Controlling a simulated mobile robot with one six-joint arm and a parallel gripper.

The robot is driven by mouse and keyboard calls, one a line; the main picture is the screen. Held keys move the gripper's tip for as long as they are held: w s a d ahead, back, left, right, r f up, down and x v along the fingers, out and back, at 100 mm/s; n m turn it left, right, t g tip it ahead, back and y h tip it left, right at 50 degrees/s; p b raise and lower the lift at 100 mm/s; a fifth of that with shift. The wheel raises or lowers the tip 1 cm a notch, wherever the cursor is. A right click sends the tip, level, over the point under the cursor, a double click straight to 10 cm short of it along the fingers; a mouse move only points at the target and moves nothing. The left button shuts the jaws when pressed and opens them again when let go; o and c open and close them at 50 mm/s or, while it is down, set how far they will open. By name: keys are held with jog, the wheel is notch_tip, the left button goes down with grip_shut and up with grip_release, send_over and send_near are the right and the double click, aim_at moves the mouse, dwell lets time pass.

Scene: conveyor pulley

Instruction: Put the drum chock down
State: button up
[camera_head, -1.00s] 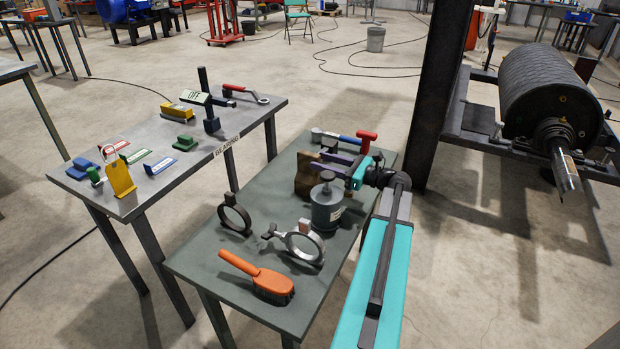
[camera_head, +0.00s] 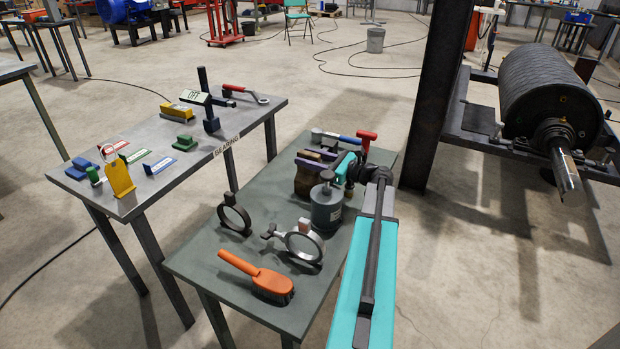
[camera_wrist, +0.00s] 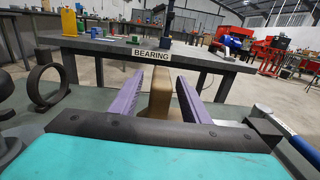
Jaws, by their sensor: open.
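The drum chock, a brown wooden block (camera_head: 306,184), stands on the near dark green-grey table (camera_head: 205,258), towards its far half. My gripper (camera_head: 312,158) is open, with its purple fingers at the chock's upper part. In the wrist view the chock (camera_wrist: 160,98) shows between the two parallel fingers of my gripper (camera_wrist: 158,88), with a gap seen on either side. The chock's lower part is hidden in the wrist view by my gripper's dark palm.
A grey canister (camera_head: 326,208) stands close in front of the chock. A red-headed hammer (camera_head: 366,137) lies behind it. The table labelled BEARING (camera_head: 227,144) is left, the black column (camera_head: 440,90) right.

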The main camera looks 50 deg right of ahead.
dwell(0.5)
grip_shut()
